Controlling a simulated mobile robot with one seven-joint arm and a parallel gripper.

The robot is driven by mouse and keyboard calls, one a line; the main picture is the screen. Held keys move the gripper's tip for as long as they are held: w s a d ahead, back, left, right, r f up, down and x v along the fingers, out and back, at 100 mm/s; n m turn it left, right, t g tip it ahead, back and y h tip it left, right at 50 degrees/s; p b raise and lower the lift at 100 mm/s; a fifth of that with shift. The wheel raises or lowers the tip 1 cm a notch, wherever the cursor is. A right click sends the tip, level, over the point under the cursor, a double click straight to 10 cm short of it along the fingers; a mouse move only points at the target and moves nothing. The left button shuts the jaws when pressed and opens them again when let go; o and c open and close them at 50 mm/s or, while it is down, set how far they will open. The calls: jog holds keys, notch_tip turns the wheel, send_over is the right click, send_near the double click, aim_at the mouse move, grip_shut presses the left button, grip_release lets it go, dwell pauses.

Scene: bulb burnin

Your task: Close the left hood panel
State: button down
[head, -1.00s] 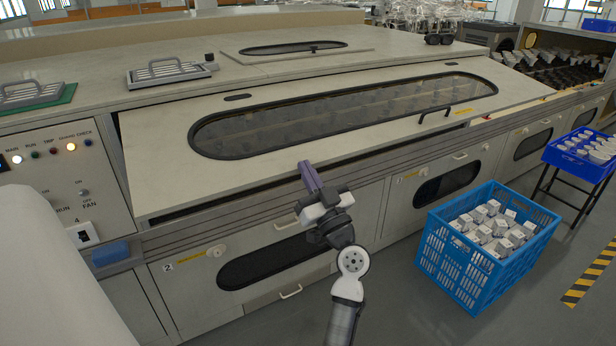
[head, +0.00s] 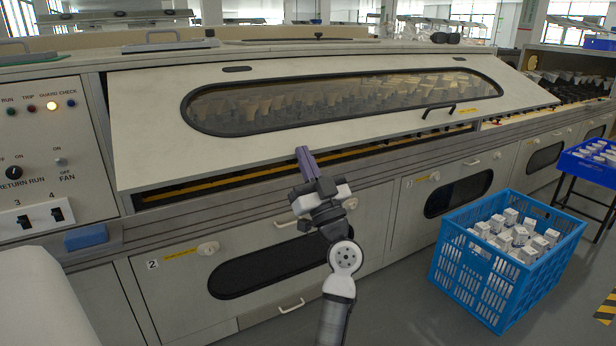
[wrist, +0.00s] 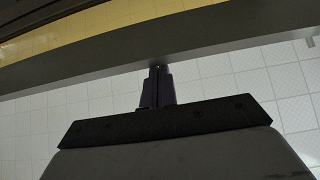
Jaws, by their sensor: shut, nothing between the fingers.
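The left hood panel (head: 150,140) is a wide pale panel with a long oval window, on the front of the machine. It slopes and stands ajar: a dark gap with a yellow strip (head: 225,180) shows under its lower edge. A black handle (head: 438,110) is at its right part. My gripper (head: 302,152) has purple fingers, shut and empty, pointing up at the panel's lower edge near the middle. In the wrist view the shut fingers (wrist: 157,78) reach a dark grey bar (wrist: 200,45); I cannot tell whether they touch it.
A blue crate of white boxes (head: 505,250) stands on the floor at right, with a blue tray (head: 585,165) on a stand beyond. A control panel (head: 40,140) is at left. Lower doors with knobs (head: 208,248) and handles line the machine front.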

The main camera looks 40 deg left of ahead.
jog(key=w+a+f+b, duration=0.2)
jog(key=a+f+b, duration=0.3)
jog(key=f+b, duration=0.5)
jog(key=b, duration=0.5)
jog(key=shift+a+b, duration=0.35)
jog(key=shift+b, duration=0.05)
jog(key=shift+r, duration=0.1)
